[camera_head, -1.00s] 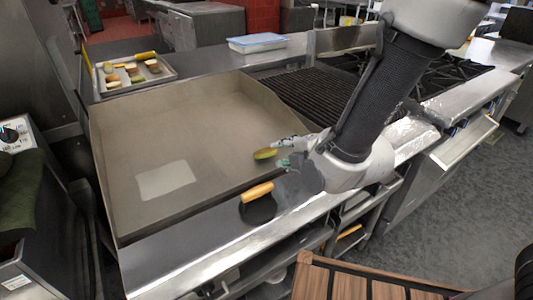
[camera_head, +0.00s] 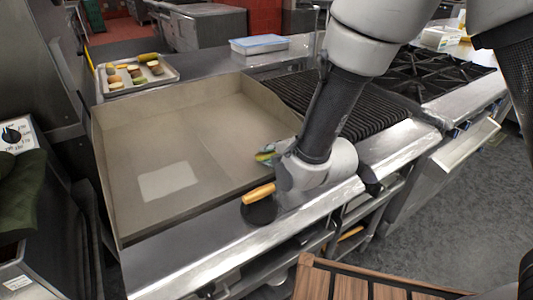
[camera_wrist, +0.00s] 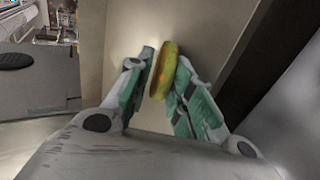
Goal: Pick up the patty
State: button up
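The patty, a yellow-green disc, is at the right end of the flat griddle (camera_head: 215,135) in the head view, mostly hidden by my gripper (camera_head: 270,155). In the wrist view the patty (camera_wrist: 164,70) shows edge-on between the two green-padded fingertips of my gripper (camera_wrist: 166,68). The fingers are apart, one on each side of it. The right fingertip looks very close to the patty; I cannot tell whether either finger touches it. The griddle surface lies beyond it.
A tray (camera_head: 115,90) with several food pieces stands behind the griddle at left. A blue-lidded container (camera_head: 258,44) is on the back counter. A tool with a wooden handle (camera_head: 258,194) lies at the front edge, close to my arm. A ribbed grill (camera_head: 300,92) and burners are at right.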

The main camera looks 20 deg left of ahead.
aim_at(272, 152)
jog(key=shift+r, duration=0.1)
grip_shut()
notch_tip(272, 152, up, 10)
jog(key=shift+f, duration=0.1)
jog(key=shift+w, duration=0.1)
